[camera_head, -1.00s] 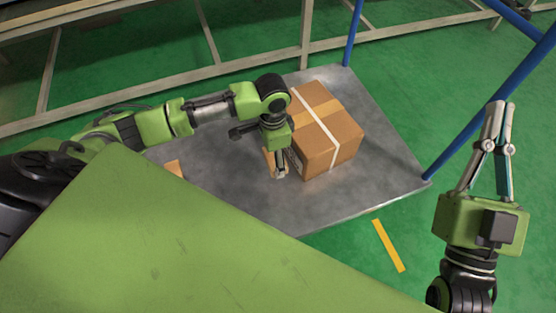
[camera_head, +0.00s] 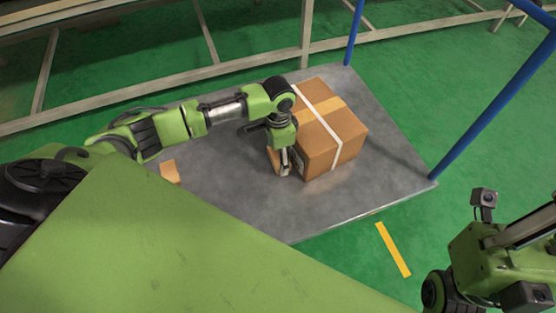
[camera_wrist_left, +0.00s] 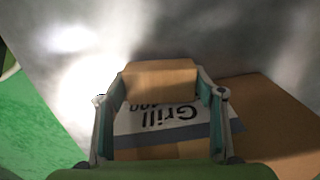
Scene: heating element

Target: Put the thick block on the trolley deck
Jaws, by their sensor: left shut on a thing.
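A tan block (camera_wrist_left: 160,78) is clamped between the two fingers of my left gripper (camera_wrist_left: 160,95) in the left wrist view. In the head view my left gripper (camera_head: 284,168) points down over the grey trolley deck (camera_head: 225,205), close to the left side of a large carton. Part of the held block (camera_head: 273,160) shows beside the fingers. Whether its underside touches the deck cannot be told. My right gripper (camera_head: 525,228) is at the right edge, turned sideways, with its fingertips out of view.
The large taped carton (camera_head: 332,133) stands on the deck; its printed side (camera_wrist_left: 170,120) shows beneath the held block. A small tan block (camera_head: 170,171) lies farther left on the deck. Blue posts (camera_head: 490,110) rise at the deck's edge. A pale frame (camera_head: 150,95) stands behind.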

